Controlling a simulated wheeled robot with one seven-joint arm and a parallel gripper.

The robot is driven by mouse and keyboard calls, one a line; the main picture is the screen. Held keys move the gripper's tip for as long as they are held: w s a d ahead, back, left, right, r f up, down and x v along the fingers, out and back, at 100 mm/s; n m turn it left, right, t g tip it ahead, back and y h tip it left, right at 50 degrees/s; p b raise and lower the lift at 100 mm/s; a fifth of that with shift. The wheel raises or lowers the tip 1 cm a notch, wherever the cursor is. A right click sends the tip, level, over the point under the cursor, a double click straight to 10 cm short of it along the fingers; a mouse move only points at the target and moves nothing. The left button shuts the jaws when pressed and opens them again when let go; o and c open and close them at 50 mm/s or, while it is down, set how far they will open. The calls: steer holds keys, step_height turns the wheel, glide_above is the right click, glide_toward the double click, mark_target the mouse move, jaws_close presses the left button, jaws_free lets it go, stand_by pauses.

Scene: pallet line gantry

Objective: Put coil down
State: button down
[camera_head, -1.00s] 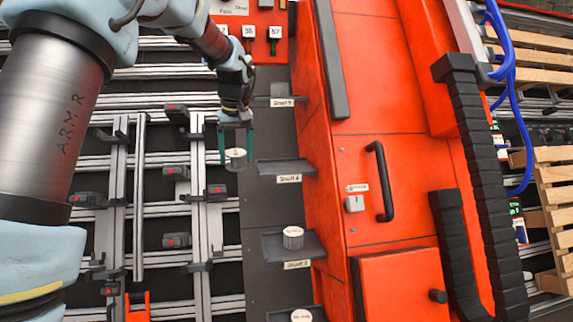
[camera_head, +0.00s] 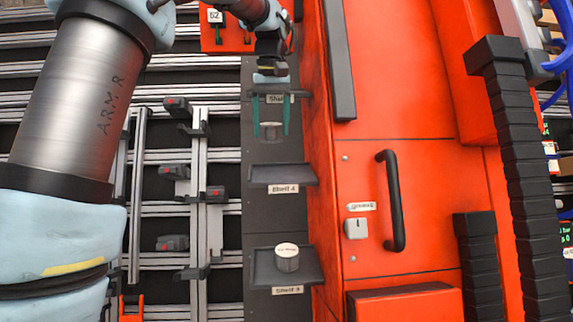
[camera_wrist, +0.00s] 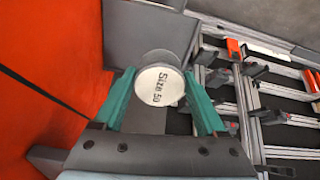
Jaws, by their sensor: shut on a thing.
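The coil (camera_wrist: 161,87) is a small cylinder with a round white top marked "Size 50" in the wrist view. My gripper (camera_wrist: 163,112) is shut on it, with a green finger on either side. In the head view, my gripper (camera_head: 270,130) and the coil (camera_head: 269,127) appear in front of the upper shelf (camera_head: 298,88), whose label is partly covered. They appear a little above Shelf 4 (camera_head: 298,172), which is empty. I cannot tell whether the coil touches any surface.
Shelf 3 (camera_head: 308,277) bears another white-topped cylinder (camera_head: 287,257). The orange cabinet (camera_head: 375,150) with a black handle (camera_head: 390,200) stands close on the right. Metal rails (camera_head: 200,200) with dark clamps fill the left. A tag marked 52 (camera_head: 215,16) hangs at the top.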

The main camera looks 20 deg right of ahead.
mark_target(272, 125)
step_height(272, 125, down, 8)
steer(key=shift+f+p, duration=0.25)
steer(key=shift+p, duration=0.75)
jaws_free()
steer(key=r, duration=0.4)
steer(key=s+r+b, duration=0.1)
steer(key=r, duration=0.3)
steer(key=r+b, duration=0.1)
steer(key=r, duration=0.3)
steer(key=shift+s+a, duration=0.15)
steer(key=s+a+f, duration=0.1)
steer(key=a+f, duration=1.5)
steer(key=a, duration=0.2)
steer(key=s+a+f, duration=1.1)
steer(key=s+a, duration=0.2)
steer(key=shift+a+f+n+b, duration=0.2)
steer(key=shift+a+n+b, duration=0.05)
steer(key=shift+n+b, duration=0.15)
